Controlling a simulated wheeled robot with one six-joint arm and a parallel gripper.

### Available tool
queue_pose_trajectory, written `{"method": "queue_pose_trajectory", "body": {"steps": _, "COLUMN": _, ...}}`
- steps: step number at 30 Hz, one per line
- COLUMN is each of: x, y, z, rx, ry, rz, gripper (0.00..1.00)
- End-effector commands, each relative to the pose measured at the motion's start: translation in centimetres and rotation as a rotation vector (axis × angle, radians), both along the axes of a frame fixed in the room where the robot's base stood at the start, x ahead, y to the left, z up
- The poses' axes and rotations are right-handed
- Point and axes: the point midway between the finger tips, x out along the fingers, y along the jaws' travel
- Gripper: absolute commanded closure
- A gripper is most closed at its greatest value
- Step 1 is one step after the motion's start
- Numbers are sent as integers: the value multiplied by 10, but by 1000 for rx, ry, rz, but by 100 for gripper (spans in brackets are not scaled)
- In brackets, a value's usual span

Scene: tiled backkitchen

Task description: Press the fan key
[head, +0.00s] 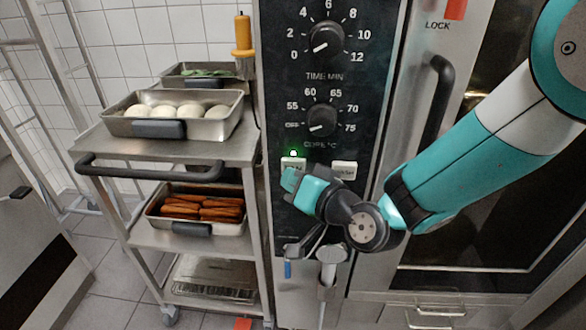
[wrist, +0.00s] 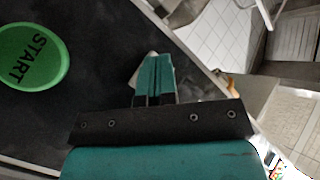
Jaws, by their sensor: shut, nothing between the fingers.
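The fan key (head: 293,162) is a white key on the dark control panel, its lower part and lettering partly hidden by my gripper.
A second white key (head: 344,170) sits to the right, and two knobs (head: 322,120) (head: 327,39) above. A green START button (wrist: 32,56) shows in the wrist view. The oven door handle (head: 437,100) is at right. A trolley (head: 180,151) with trays stands at left.

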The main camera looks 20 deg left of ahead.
Motion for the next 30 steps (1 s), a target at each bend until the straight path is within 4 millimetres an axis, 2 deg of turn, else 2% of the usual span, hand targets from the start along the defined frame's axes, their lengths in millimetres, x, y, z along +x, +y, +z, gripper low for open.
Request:
{"method": "queue_pose_trajectory", "body": {"steps": 13, "x": -16, "y": -4, "z": 0, "rx": 0, "ry": -1, "rz": 1, "gripper": 100}}
{"method": "queue_pose_trajectory", "body": {"steps": 23, "x": -17, "y": -4, "z": 0, "rx": 0, "ry": 0, "rz": 0, "gripper": 100}}
{"method": "queue_pose_trajectory", "body": {"steps": 30, "x": -38, "y": -9, "z": 0, "rx": -1, "ry": 1, "rz": 2, "gripper": 100}}
